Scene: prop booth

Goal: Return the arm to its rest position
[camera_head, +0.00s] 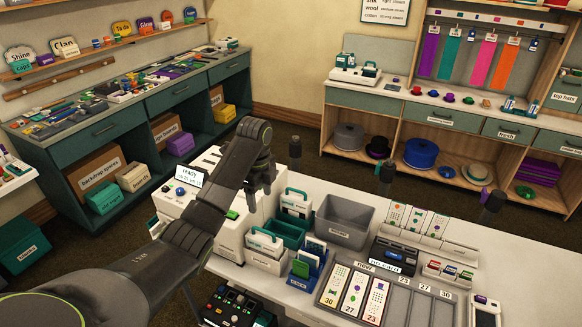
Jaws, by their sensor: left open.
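My left arm comes in from the lower left and reaches up toward the middle of the head view. My left gripper (260,182) hangs at its end with the fingers pointing down, open. It is over or in front of the white machine (237,226) at the left end of the white table; the exact height cannot be told. I see nothing held between its fingers. My right gripper does not show.
A screen (188,175) stands left of the arm. Dark floor lies between table and shelves.

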